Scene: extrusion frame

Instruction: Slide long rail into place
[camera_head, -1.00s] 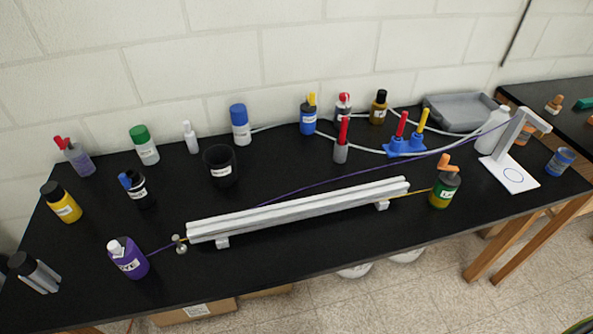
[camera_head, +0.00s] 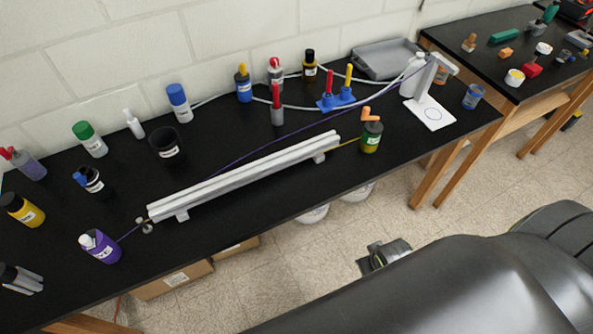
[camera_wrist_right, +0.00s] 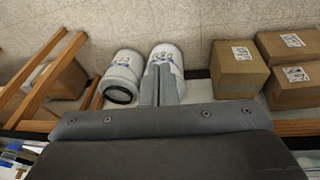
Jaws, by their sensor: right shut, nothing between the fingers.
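The long rail (camera_head: 250,174), a silvery grooved bar, lies on two small light feet on the black bench (camera_head: 262,214). It slants from lower left up to the right. A yellow cord runs from its right end to a green and yellow bottle (camera_head: 371,138) with an orange top. Small metal balls (camera_head: 145,226) and a purple bottle (camera_head: 101,246) are by its left end. My right gripper (camera_wrist_right: 160,85) shows in the right wrist view, shut and empty, above the floor. The rail is not in that view. My left gripper is in no view.
Several bottles and a black cup (camera_head: 167,143) stand behind the rail. A white stand (camera_head: 429,112) and a grey tray (camera_head: 388,59) are at the right. Under the bench are white drums (camera_wrist_right: 122,76) and boxes (camera_wrist_right: 239,69). A second table (camera_head: 500,61) stands farther right.

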